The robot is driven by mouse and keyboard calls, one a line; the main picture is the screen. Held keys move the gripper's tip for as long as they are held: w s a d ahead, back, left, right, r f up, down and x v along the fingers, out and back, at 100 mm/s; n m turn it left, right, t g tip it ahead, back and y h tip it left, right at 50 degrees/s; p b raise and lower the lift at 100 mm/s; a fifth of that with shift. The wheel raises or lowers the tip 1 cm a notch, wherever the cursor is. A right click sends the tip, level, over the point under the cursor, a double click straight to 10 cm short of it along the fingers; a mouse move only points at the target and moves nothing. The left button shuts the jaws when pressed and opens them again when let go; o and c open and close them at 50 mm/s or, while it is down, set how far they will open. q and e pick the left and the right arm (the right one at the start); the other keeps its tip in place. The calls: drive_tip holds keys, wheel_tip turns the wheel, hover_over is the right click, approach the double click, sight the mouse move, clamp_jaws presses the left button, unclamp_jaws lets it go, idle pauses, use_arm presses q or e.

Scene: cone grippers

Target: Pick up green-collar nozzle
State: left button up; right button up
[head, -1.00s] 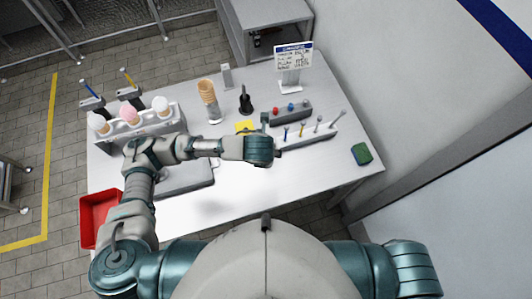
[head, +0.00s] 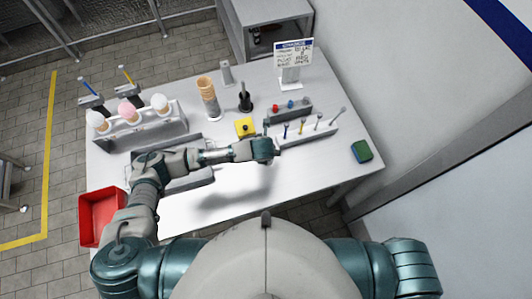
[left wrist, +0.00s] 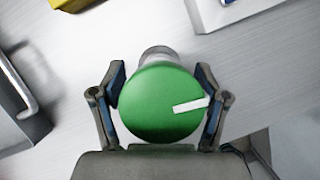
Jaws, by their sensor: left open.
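In the left wrist view a round green collar (left wrist: 160,103) with a white stripe, part of the nozzle, lies between the two fingers of my left gripper (left wrist: 163,100). A short grey part shows just beyond it. The fingers are open on both sides; I cannot tell whether either one touches it. In the head view my left gripper (head: 268,149) is low over the table beside the front left end of the tool rack (head: 312,138), and the green collar is hidden there. My right gripper is out of the picture.
A yellow block (head: 245,128), a black stand (head: 244,99) and a cone stack (head: 207,93) stand beyond my gripper. A grey box with red and blue knobs (head: 290,106) is behind the rack. A sponge (head: 361,151) lies right; a red bin (head: 100,214) is left. The table front is clear.

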use_arm(q)
clamp_jaws()
drive_tip(key=shift+r, duration=0.1)
